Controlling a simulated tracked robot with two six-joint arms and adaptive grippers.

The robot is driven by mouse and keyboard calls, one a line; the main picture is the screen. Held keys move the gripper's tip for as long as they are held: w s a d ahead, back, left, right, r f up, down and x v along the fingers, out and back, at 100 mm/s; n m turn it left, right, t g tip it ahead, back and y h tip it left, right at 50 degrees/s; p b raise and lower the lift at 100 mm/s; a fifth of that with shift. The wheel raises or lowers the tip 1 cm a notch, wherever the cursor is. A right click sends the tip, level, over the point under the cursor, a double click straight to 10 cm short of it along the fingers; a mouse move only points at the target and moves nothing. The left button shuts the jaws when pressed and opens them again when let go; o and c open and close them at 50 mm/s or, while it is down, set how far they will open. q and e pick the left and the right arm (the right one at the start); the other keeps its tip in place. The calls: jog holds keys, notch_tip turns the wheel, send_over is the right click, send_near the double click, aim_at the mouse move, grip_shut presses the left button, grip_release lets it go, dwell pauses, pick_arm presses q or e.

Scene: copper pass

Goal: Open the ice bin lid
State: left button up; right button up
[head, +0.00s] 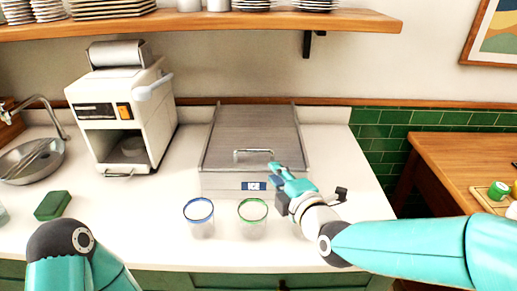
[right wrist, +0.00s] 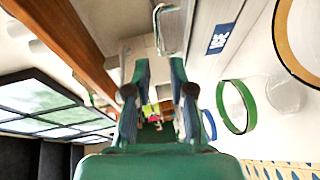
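The ice bin (head: 210,183) is a grey box with an ICE label on its front, on the white counter. Its flat grey lid (head: 250,125) is down, with a metal bar handle (head: 253,152) near the front edge. The handle also shows in the right wrist view (right wrist: 166,45), by the fingertips. My right gripper (head: 279,174) is just right of and in front of the handle. Its fingers (right wrist: 157,65) are apart with nothing held between them. I cannot tell whether it touches the bin. Only part of my left arm shows at the lower left; its gripper is out of view.
A blue-rimmed glass (head: 199,226) and a green-rimmed glass (head: 252,226) stand before the bin, close to my right gripper. A white machine (head: 160,110) stands to the left. A shelf (head: 210,27) with plates runs above. A green sponge (head: 53,205) lies left.

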aim_at(254, 152)
jog(key=p+x, duration=0.3)
jog(key=x, duration=1)
jog(key=shift+a+p, duration=0.25)
jog(key=shift+p, duration=0.05)
grip_shut()
